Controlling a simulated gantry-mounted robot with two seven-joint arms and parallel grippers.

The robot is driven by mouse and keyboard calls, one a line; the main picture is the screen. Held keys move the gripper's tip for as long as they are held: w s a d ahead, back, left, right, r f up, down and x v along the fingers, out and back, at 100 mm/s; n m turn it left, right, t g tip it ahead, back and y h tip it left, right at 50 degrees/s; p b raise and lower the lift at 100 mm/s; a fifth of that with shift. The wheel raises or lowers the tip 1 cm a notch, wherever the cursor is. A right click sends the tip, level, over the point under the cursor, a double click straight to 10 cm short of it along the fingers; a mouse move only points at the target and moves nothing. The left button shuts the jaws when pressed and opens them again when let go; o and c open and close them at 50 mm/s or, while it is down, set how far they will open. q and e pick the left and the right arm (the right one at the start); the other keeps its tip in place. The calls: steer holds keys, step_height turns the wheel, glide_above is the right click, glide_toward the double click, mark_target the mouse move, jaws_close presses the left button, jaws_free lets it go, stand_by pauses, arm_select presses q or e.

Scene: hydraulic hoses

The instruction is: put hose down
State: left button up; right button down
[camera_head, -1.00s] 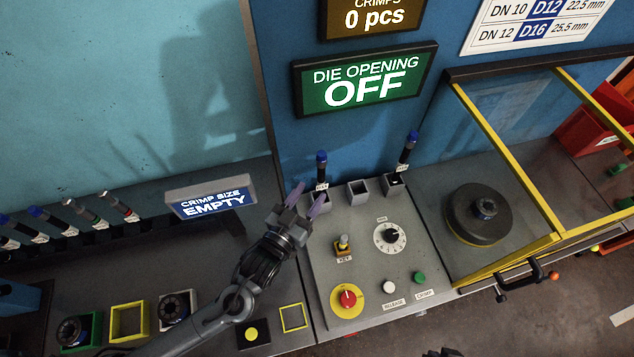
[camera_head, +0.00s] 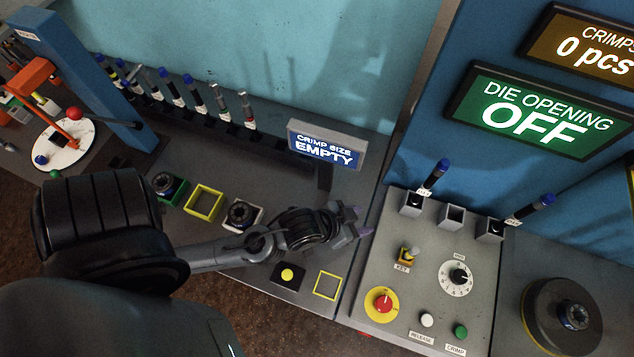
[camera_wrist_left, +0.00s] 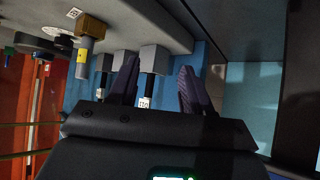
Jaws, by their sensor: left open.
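A short black hose with a blue end (camera_head: 433,178) stands tilted in the left grey holder (camera_head: 415,204) at the back of the control panel. Another blue-ended hose (camera_head: 532,208) leans in the right holder (camera_head: 490,229); the middle holder (camera_head: 452,216) looks empty. My left gripper (camera_head: 350,222) is open and empty, left of the panel and apart from the left hose. In the left wrist view, a labelled black hose (camera_wrist_left: 148,88) shows beyond the gap between my spread fingers (camera_wrist_left: 158,85). My right gripper is out of view.
A rack at the back left holds several hoses (camera_head: 195,92). The crimp size sign (camera_head: 325,146) reads EMPTY and stands close behind my left gripper. The panel has a red button (camera_head: 381,304), a dial (camera_head: 457,277) and a key (camera_head: 408,255). A yellow square outline (camera_head: 327,285) is empty.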

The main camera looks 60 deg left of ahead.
arm_select(q)
steer(key=s+a+f+g+y, duration=0.1)
steer(key=s+a+f+g, duration=0.1)
steer(key=s+g, duration=0.4)
steer(key=s+a, duration=0.1)
steer(key=s, duration=0.3)
steer(key=shift+m, duration=0.3)
